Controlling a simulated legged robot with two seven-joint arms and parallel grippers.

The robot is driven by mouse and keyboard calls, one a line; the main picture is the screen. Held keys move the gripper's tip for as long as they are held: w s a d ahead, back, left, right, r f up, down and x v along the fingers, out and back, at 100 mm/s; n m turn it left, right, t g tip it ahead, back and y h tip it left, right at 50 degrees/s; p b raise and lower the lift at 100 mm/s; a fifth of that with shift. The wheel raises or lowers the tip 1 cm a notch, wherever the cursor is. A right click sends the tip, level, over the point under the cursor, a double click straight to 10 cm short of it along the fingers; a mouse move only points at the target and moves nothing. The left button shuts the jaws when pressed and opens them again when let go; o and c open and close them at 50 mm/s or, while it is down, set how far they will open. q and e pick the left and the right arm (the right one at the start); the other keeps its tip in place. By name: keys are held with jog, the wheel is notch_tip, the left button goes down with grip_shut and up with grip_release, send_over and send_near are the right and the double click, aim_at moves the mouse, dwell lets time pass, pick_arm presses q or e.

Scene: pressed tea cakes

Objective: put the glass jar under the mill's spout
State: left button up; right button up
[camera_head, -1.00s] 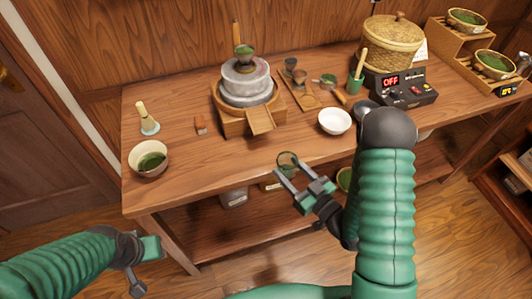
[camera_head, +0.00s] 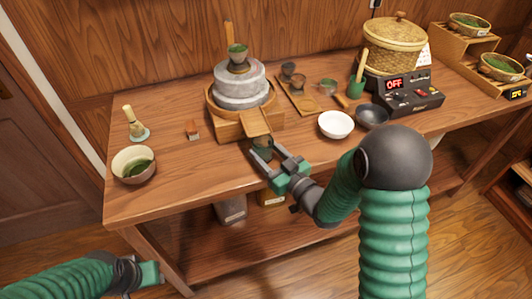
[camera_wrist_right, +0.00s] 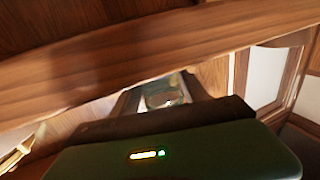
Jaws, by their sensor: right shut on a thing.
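The stone mill (camera_head: 240,85) stands on the table with its wooden spout (camera_head: 255,122) sloping toward the front edge. My right gripper (camera_head: 266,154) is shut on the small glass jar (camera_head: 263,142), just below the spout's lower end in the head view. The jar is partly hidden by the fingers, and I cannot tell whether it touches the table. It also shows between the fingers in the right wrist view (camera_wrist_right: 165,99). My left gripper (camera_head: 148,273) is low at the left, away from the table, and its fingers are not clear.
A white bowl (camera_head: 336,125) and a dark bowl (camera_head: 371,116) stand to the right. The table's front edge is close below my right gripper.

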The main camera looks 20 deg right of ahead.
jog(key=shift+s+a, duration=0.1)
jog(key=shift+a, duration=0.2)
jog(key=o, duration=1.4)
pick_arm(q)
jog(key=shift+a+f, duration=0.1)
jog(key=shift+a, duration=0.1)
pick_arm(e)
jog(key=shift+d, duration=0.1)
